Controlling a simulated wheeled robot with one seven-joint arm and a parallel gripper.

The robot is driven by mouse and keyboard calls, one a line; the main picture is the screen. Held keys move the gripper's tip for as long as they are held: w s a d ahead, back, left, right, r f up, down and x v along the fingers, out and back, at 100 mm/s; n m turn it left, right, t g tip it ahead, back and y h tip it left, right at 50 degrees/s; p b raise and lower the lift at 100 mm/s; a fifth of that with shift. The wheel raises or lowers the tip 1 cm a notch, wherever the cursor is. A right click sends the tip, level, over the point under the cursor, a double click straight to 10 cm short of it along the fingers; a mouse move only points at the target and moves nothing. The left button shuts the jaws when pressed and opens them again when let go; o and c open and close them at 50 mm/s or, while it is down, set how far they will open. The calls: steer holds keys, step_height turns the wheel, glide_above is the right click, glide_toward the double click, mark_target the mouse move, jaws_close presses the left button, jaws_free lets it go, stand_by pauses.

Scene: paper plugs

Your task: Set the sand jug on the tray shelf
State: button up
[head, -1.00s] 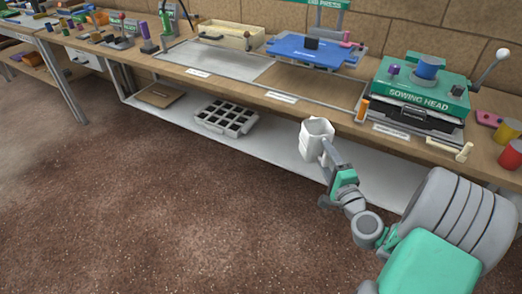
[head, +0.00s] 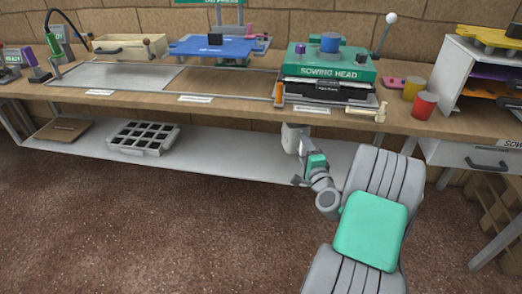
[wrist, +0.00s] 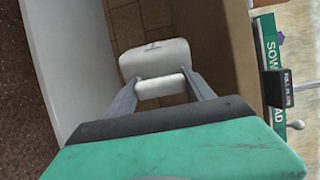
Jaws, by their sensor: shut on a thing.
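The sand jug (head: 292,138) is a white vessel. My gripper (head: 305,157) is shut on its handle, and the wrist view shows the handle bar between the two fingers (wrist: 161,87) with the pale jug (wrist: 153,58) beyond. The jug is at the bench's front edge, above the white lower shelf (head: 230,168) in the picture. I cannot tell whether it touches the shelf or how far under the bench top it is. Its contents are hidden. A light tray with dark square cells (head: 143,138) sits on the shelf to the left.
The wooden bench top (head: 230,104) overhangs the shelf. The green sowing head (head: 330,62) stands on it above my gripper. A flat brown piece (head: 61,130) lies at the shelf's left end. The shelf between tray and jug is clear. A drawer unit (head: 480,158) stands at right.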

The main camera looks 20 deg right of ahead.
steer(key=s+d+f+b, duration=0.1)
steer(key=d+f+b, duration=0.1)
steer(key=d+f, duration=0.2)
steer(key=s+d+f+b, duration=0.1)
steer(key=d+f+b, duration=0.2)
steer(key=d+f, duration=0.1)
steer(key=d+f+b, duration=0.3)
steer(key=d+f, duration=0.2)
steer(key=shift+s+d, duration=0.1)
steer(key=shift+s, duration=0.3)
steer(key=shift+r, duration=0.15)
steer(key=shift+f, duration=0.2)
steer(key=o, duration=1.5)
